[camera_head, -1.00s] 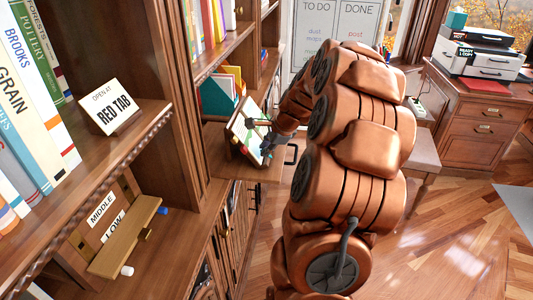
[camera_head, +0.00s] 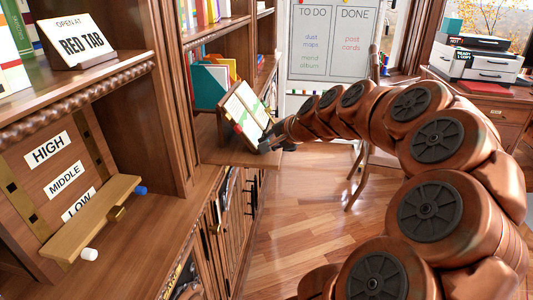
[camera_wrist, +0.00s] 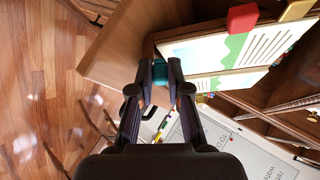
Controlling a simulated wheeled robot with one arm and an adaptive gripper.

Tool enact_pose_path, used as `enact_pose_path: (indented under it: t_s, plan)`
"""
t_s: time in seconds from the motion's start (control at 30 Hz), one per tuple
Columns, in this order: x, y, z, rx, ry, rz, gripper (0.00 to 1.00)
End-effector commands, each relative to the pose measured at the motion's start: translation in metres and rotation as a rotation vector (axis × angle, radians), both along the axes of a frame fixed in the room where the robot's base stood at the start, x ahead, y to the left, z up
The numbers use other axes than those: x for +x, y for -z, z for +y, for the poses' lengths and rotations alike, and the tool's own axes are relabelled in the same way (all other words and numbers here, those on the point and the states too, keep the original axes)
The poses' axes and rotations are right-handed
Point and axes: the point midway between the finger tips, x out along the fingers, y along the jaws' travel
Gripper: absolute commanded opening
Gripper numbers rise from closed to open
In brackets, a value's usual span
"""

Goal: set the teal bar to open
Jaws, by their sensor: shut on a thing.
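An open book or board (camera_head: 243,112) with printed pages leans upright on a pull-out shelf of the bookcase. It also shows in the wrist view (camera_wrist: 205,52), with a red tab (camera_wrist: 242,17) and a yellow tab (camera_wrist: 297,10) on its edge. The teal bar (camera_wrist: 161,65) shows as a small teal piece between my fingertips, beside the lower corner of the book. My gripper (camera_head: 268,143) is closed on it, and the fingers (camera_wrist: 160,75) hide most of it. In the head view the bar cannot be made out. A sign (camera_head: 80,40) reads "OPEN AT RED TAB".
A wooden ledge (camera_head: 95,220) sits by labels HIGH, MIDDLE and LOW, at LOW. Teal and orange folders (camera_head: 208,82) stand behind the book. The floor (camera_head: 300,220) between is clear.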

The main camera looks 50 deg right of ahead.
Motion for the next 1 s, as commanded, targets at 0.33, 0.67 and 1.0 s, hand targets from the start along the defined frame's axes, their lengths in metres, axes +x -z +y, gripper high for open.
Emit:
enact_pose_path:
  t_s: [0.33, 0.67, 1.0]
  plan:
    - [-0.0067, 0.0137, -0.0037, -0.135, -0.107, -0.097, 0.00]
    - [-0.0096, 0.0156, -0.0050, -0.200, -0.164, -0.139, 0.00]
    - [-0.0103, 0.0141, -0.0057, -0.214, -0.175, -0.147, 0.00]
